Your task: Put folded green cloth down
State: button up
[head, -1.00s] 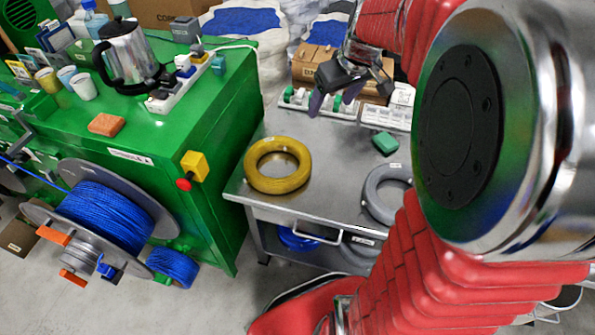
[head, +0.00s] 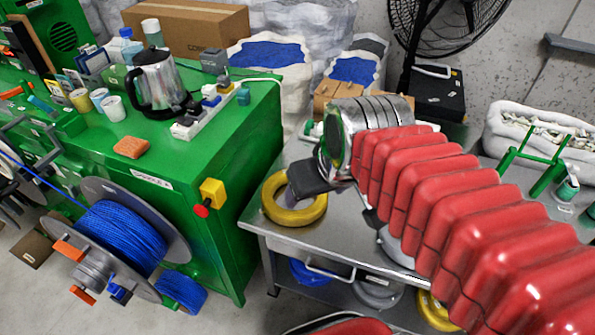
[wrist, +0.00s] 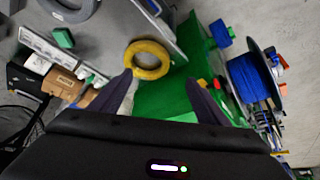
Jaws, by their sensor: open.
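The folded green cloth (wrist: 62,38) lies on the grey steel cart top (wrist: 108,38), at the upper left of the wrist view. In the head view my arm hides it. My gripper (wrist: 160,84) is open, and nothing is between its two dark fingers. In the wrist view the cloth lies well to the left of the fingers, apart from them. In the head view my gripper's dark body (head: 308,178) is over the cart's left end, in front of the yellow cable coil (head: 300,217); its fingertips are hard to make out there.
A green bench (head: 215,130) with a kettle (head: 157,82) and power strip (head: 195,124) stands left of the cart. A blue cable spool (head: 122,238) is before it. A grey coil (wrist: 70,12) and cardboard boxes (wrist: 62,84) lie near the cloth.

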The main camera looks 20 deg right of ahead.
jog(key=s, duration=0.1)
jog(key=s+a, duration=0.1)
jog(key=s, duration=0.1)
jog(key=shift+s+a+f, duration=0.15)
jog(key=shift+a+f, duration=0.15)
jog(key=shift+f, duration=0.1)
